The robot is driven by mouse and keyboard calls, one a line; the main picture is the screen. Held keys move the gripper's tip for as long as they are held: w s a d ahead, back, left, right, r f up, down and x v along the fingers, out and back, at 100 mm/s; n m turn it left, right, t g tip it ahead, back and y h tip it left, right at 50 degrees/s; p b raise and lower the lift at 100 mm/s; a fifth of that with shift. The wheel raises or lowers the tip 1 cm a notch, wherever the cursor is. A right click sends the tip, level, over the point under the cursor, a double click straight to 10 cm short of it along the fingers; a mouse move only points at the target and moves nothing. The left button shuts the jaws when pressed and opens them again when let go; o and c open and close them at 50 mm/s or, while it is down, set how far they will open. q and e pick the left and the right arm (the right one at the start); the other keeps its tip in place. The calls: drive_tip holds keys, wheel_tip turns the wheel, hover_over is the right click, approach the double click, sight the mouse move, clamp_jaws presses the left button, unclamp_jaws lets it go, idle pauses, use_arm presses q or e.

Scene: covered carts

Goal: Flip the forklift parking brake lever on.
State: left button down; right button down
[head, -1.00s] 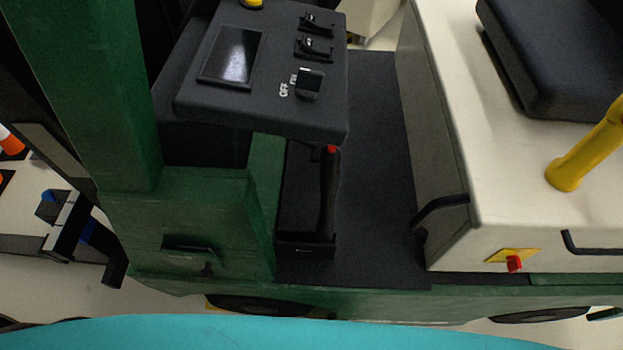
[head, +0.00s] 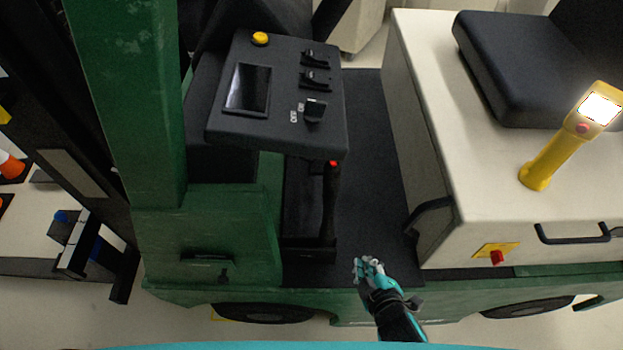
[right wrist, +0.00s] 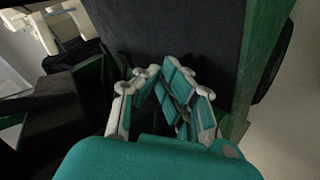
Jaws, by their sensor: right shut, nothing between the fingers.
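The parking brake lever (head: 329,205) is a black handle with a red button on its top end. In the head view it stands nearly upright from a dark base beside the green column, below the control console. My right gripper (head: 365,263) is shut and empty, at the near edge of the forklift floor, to the right of the lever's lower end and apart from it. The right wrist view shows its teal and white fingers (right wrist: 167,75) together over the dark floor. I cannot clearly make out the lever there. My left gripper is not in view.
The console (head: 278,95) with a screen and switches overhangs the lever. The white seat housing (head: 435,150) with a black handle (head: 430,212) bounds the right side. The dark floor (head: 370,170) between is clear.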

drive_tip(key=s+a+r+n+t+y, duration=0.1)
drive_tip(key=a+r+n+y, duration=0.1)
drive_tip(key=r, duration=0.6)
drive_tip(key=s+a+r+n+t+y+p, duration=0.1)
drive_tip(key=a+r+n+t+y, duration=0.1)
drive_tip(key=a+r+n, duration=0.3)
drive_tip(key=s+a+r+n+t+y, duration=0.1)
drive_tip(key=a+r+n+t+y, duration=0.1)
drive_tip(key=r, duration=0.9)
drive_tip(key=shift+s+a+r+n+y, duration=0.25)
drive_tip(key=shift+s+a+n+y, duration=0.2)
drive_tip(key=shift+a+n, duration=0.7)
drive_tip(key=shift+w, duration=0.1)
drive_tip(key=p+x, duration=0.5)
drive_tip(key=x, duration=0.5)
drive_tip(key=d, duration=0.2)
drive_tip(key=d+p, duration=0.1)
drive_tip(key=d, duration=0.1)
drive_tip(key=shift+w+r, duration=0.15)
drive_tip(key=shift+w, duration=0.1)
drive_tip(key=shift+a, duration=0.1)
